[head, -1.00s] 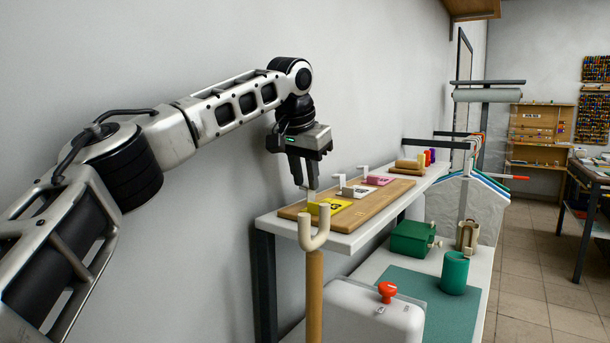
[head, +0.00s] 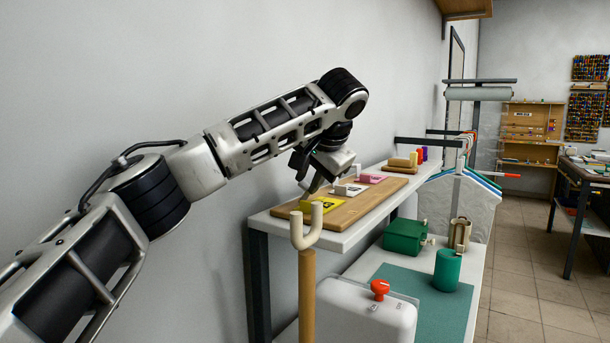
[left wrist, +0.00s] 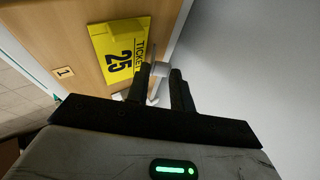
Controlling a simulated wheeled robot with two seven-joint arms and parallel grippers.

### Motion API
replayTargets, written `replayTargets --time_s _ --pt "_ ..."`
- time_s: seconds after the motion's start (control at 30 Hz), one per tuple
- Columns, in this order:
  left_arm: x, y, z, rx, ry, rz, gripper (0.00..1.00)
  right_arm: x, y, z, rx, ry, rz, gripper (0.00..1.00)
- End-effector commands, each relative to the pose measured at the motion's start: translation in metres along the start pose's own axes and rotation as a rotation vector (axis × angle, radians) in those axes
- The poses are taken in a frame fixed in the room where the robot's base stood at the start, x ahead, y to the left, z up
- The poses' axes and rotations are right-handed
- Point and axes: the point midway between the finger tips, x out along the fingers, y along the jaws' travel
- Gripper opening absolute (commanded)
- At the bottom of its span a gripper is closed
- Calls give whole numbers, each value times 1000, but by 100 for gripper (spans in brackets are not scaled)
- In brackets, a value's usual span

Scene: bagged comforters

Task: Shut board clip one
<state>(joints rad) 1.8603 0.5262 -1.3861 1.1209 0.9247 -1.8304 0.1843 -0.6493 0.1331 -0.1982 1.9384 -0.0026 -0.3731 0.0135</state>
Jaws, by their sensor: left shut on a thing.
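The wooden board (head: 388,192) lies on the white shelf. At its near end is the yellow ticket (head: 322,206), which reads "TICKET 25" in the left wrist view (left wrist: 120,50), beside a small label "1" (left wrist: 64,72). My left gripper (head: 308,190) is tilted, its fingers low over the board at the yellow ticket. In the left wrist view its fingers (left wrist: 160,82) are shut on the pale grey lever of clip one (left wrist: 158,70), at the ticket's edge. The rest of the clip is mostly hidden by the fingers. My right gripper is not in view.
A white ticket (head: 348,190) and a pink ticket (head: 370,179) lie farther along the board. A pale forked hook on a wooden post (head: 307,270) stands in front of the shelf. The wall is close behind my left arm. A green box (head: 405,237) sits lower down.

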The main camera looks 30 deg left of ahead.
Motion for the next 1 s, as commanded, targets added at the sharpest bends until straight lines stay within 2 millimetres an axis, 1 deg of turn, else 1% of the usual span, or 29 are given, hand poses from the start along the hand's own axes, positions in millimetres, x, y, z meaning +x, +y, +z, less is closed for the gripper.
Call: replayTargets --time_s 0.3,0.77,0.8,0.83,1.0 --pt "-1 5 -1 40 2 -95 0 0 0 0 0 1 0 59" --pt "-1 6 0 44 1 -107 0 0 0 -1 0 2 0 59" --pt "-1 6 0 44 1 -107 34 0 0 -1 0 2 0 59" --pt "-1 6 0 44 0 -106 42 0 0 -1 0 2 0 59" --pt "-1 6 0 44 0 -106 42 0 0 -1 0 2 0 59"
